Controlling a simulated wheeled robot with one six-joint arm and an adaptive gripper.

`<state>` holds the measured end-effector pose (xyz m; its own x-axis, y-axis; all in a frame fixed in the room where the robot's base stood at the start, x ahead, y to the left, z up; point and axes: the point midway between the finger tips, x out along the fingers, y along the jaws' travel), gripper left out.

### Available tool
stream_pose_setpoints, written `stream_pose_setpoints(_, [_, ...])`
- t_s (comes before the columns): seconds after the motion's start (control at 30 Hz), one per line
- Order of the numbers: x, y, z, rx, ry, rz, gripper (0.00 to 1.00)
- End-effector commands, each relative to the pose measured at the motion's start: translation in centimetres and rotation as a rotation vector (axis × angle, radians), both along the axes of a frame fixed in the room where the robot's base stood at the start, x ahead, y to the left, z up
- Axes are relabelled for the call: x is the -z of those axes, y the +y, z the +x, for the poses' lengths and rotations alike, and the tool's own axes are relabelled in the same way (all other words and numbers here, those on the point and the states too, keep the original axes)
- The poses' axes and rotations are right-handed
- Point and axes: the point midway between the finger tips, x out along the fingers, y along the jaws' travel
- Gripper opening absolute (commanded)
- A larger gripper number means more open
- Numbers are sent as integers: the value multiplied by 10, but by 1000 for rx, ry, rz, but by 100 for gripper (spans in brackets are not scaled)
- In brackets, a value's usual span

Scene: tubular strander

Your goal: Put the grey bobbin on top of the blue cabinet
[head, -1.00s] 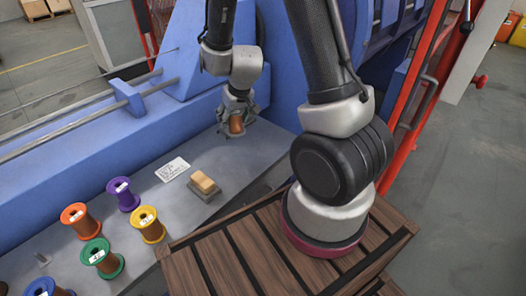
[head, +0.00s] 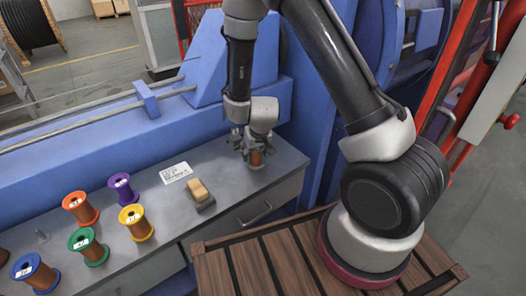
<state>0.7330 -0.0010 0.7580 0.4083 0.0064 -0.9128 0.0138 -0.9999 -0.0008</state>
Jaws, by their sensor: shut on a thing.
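The grey bobbin (head: 256,159) has a copper-brown winding, and its ends are mostly hidden by the fingers. My gripper (head: 256,157) points down and is shut on it, near the right part of the grey bench top. I cannot tell whether the bobbin touches the bench top or hangs just above it. I cannot make out a separate blue cabinet in the head view.
The grey bench (head: 160,212) carries several bobbins at left, including orange (head: 80,207), purple (head: 123,190), yellow (head: 136,222), green (head: 88,245) and blue (head: 35,273). A white label (head: 175,173) and a yellowish block (head: 198,190) lie nearer my gripper. A blue machine (head: 110,140) stands behind.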

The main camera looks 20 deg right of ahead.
Motion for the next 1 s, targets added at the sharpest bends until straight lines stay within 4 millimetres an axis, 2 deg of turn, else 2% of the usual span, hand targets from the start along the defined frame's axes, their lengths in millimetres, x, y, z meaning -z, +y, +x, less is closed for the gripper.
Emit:
stream_pose_setpoints(0.37, [4,1,0,0,0,0,27])
stream_pose_setpoints(0.4, [4,1,0,1,0,0,67])
stream_pose_setpoints(0.5, [3,1,0,1,0,0,81])
stream_pose_setpoints(0.83, [2,1,1,1,-1,0,81])
stream_pose_setpoints(1.0, [-15,-11,-4,1,-3,2,81])
